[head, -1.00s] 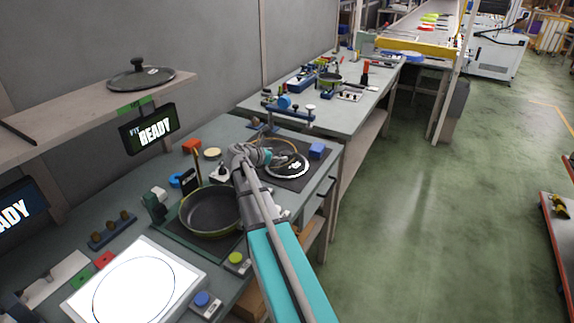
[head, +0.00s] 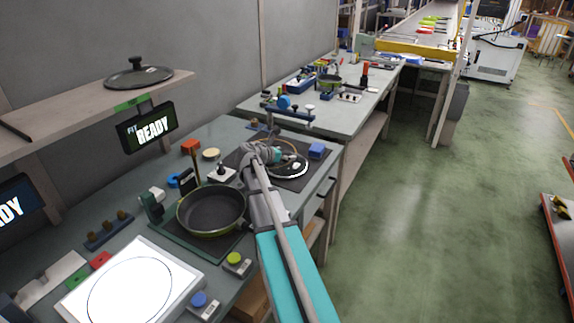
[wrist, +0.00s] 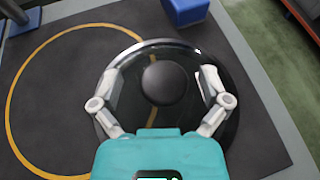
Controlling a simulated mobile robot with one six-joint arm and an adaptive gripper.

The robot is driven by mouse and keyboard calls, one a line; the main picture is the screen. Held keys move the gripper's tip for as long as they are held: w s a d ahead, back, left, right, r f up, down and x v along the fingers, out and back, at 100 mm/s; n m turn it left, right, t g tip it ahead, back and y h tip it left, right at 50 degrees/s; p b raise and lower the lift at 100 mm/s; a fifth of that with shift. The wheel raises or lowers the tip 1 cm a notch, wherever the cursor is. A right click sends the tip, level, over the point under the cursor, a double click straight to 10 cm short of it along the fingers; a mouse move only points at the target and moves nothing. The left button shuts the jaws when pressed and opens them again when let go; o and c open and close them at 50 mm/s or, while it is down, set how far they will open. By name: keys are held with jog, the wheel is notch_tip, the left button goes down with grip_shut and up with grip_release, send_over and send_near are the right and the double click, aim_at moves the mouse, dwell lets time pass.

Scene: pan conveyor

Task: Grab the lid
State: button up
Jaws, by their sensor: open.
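A round glass lid with a dark rim (wrist: 185,55) lies on a dark mat (wrist: 255,115), and its black round knob (wrist: 164,82) points up in the wrist view. My gripper (wrist: 161,85) is open, with one finger on each side of the knob and a gap to both. In the head view the lid (head: 291,168) is partly hidden behind my gripper (head: 272,158). A second lid (head: 138,74) with a black knob lies on the wooden shelf at upper left.
A frying pan (head: 211,211) stands on the bench nearer to me, left of my arm. A blue block (head: 317,151) sits beside the lid, and shows in the wrist view (wrist: 186,10). A yellow ring outline (wrist: 12,110) marks the mat.

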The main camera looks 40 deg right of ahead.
dwell(0.4)
grip_shut()
dwell(0.4)
